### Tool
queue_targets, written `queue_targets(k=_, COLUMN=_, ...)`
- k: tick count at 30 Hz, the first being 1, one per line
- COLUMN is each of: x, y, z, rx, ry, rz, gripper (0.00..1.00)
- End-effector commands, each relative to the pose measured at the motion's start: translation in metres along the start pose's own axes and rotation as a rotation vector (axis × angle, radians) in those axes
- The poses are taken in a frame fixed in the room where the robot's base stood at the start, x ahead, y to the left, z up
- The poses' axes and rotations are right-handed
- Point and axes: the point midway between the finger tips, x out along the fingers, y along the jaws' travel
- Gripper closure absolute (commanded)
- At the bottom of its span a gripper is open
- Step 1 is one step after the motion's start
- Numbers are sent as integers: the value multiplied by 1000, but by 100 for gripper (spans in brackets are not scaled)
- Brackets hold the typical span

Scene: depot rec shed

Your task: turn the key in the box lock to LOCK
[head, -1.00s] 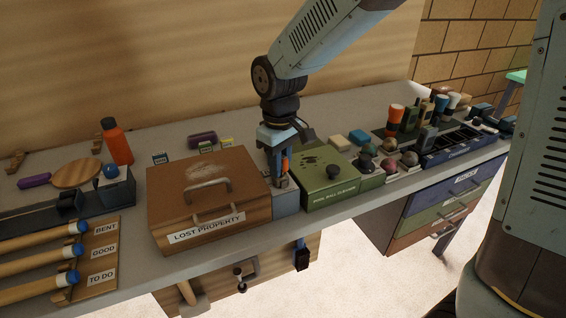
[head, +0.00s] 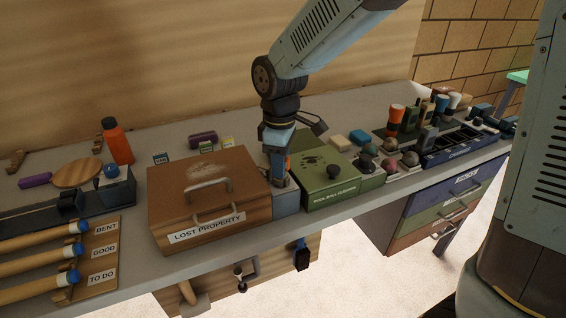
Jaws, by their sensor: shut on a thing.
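A brown wooden box (head: 170,202) labelled LOST PROPERTY stands on the bench, lid down, with a metal handle on top and another at its front. A small grey lock block (head: 287,203) sits between this box and the green pool ball cleaner. My gripper (head: 279,184) points straight down over the block, its tips at the block's top. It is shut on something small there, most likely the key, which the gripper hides. I cannot make out the lock's markings or the key's angle.
The green pool ball cleaner (head: 322,197) is close on the right of my gripper. Several balls and a blue tray (head: 453,152) lie farther right. An orange bottle (head: 117,143) and cue rack (head: 102,254) are left. Drawers (head: 440,212) hang under the bench.

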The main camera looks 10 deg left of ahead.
Motion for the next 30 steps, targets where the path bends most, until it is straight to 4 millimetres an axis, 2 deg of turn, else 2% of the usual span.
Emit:
queue_targets(k=7, x=0, y=0, z=0, rx=-39, ry=0, rz=0, gripper=100)
queue_targets(k=19, x=0, y=0, z=0, rx=-402, ry=1, rz=0, gripper=100)
queue_targets(k=30, x=0, y=-1, z=0, rx=-442, ry=1, rz=0, gripper=100)
